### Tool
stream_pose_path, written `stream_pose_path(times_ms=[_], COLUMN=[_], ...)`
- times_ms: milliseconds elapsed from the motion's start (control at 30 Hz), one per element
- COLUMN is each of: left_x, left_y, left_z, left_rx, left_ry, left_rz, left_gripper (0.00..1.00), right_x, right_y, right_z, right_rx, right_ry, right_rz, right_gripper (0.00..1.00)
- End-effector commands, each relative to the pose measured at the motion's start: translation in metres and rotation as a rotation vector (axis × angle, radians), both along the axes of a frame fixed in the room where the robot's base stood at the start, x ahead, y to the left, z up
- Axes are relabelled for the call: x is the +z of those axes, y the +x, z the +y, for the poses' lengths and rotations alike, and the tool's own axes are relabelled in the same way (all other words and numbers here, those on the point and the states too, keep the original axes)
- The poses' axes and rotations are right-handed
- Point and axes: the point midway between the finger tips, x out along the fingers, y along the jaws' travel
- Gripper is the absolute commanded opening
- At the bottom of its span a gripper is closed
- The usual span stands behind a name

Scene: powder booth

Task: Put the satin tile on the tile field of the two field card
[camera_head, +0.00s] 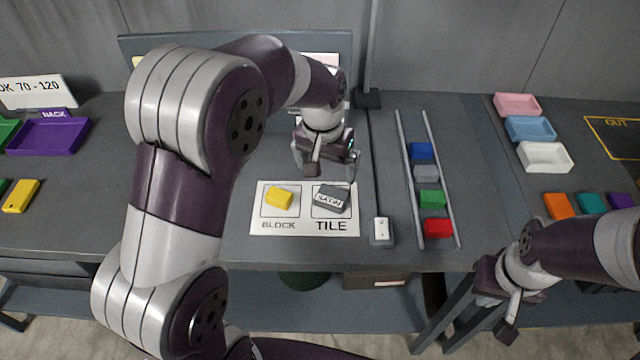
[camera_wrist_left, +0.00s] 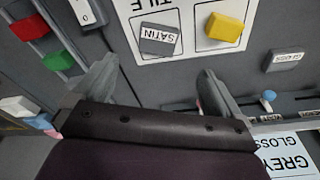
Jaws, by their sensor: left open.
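The dark grey satin tile (camera_head: 332,199), with a white SATIN label, lies slightly turned within the TILE square of the white two field card (camera_head: 304,227). A yellow block (camera_head: 279,197) lies in the BLOCK square to its left. The left wrist view also shows the satin tile (camera_wrist_left: 158,40) and the yellow block (camera_wrist_left: 226,31) on the card. My left gripper (camera_head: 325,172) is open and empty, just behind the card and apart from the tile. The wrist view shows its spread fingers (camera_wrist_left: 155,90). My right gripper (camera_head: 497,310) hangs at the table's front right; its jaw opening is unclear.
Right of the card stand a white switch box (camera_head: 381,231) and a railed lane with blue, grey, green and red blocks (camera_head: 430,199). Pink, blue and white trays (camera_head: 545,156) stand at the right. A GLOSS-labelled tile (camera_wrist_left: 287,60) shows in the wrist view. My left arm hides part of the table.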

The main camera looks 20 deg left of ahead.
Motion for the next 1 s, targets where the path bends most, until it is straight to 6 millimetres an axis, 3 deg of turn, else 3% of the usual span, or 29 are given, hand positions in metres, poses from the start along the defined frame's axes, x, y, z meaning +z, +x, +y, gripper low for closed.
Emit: stream_pose_path(times_ms=[300,400,1000], left_x=[-0.035,-0.040,-0.042], left_y=[-0.138,-0.159,-0.162], left_z=[0.034,0.037,0.037], left_rx=[0.074,0.085,0.086], left_ry=[0.000,0.000,0.001], left_rz=[0.025,0.027,0.031], left_gripper=[0.99,0.99,0.99], right_x=[0.000,0.000,0.000], right_y=[0.000,0.000,0.000], right_z=[0.000,0.000,0.000], right_rx=[0.000,0.000,0.000], right_ry=[0.000,0.000,0.000], right_rz=[0.000,0.000,0.000], right_gripper=[0.00,0.00,0.00])
